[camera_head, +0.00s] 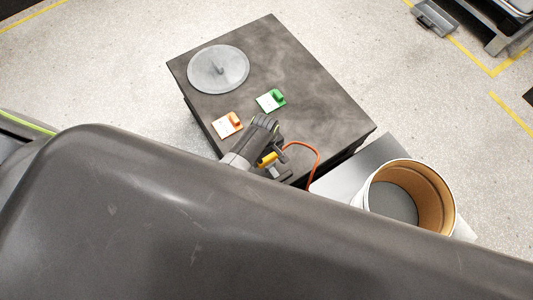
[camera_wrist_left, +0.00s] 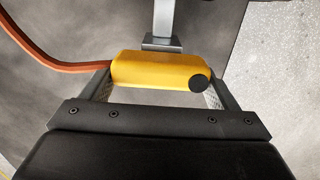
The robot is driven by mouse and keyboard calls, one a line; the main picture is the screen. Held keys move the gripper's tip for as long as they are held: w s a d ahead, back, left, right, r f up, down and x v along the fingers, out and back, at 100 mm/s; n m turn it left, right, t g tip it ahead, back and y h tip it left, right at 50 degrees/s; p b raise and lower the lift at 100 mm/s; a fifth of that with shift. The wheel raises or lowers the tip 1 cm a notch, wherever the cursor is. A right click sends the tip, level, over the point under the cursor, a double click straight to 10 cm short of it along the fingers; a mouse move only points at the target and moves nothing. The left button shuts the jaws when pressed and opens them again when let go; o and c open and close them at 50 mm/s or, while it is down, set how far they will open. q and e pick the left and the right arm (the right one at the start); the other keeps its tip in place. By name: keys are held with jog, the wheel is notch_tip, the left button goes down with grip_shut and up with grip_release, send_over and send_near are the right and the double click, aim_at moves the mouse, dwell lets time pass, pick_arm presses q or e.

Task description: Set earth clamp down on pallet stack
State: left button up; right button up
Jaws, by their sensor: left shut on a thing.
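The earth clamp has a yellow body (camera_wrist_left: 160,69) with a dark round end, a grey metal part beyond it and an orange cable on its left. My left gripper (camera_wrist_left: 155,80) is shut on the yellow body, one finger at each side. In the head view the clamp (camera_head: 267,159) and my left gripper (camera_head: 265,156) are over the near edge of a dark grey square-topped block (camera_head: 310,95), which may be the pallet stack. Whether the clamp touches this top I cannot tell. My right gripper is not in view.
On the dark top are a grey round lid (camera_head: 218,70) with a knob, an orange-and-white item (camera_head: 228,125) and a green-and-white item (camera_head: 271,101). The top's right side is clear. An open round drum (camera_head: 437,190) stands at right. A large dark shape covers the foreground.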

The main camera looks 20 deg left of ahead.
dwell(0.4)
pick_arm(q)
jog(key=shift+f+b, duration=0.45)
jog(key=shift+f, duration=0.15)
jog(key=shift+f, duration=0.1)
jog(key=o, duration=1.4)
jog(key=shift+f, duration=0.1)
notch_tip(320, 180, up, 9)
jog(key=p, duration=0.9)
jog(key=shift+w+a+p, duration=0.15)
jog(key=shift+a+p, duration=0.05)
jog(key=shift+p, duration=0.15)
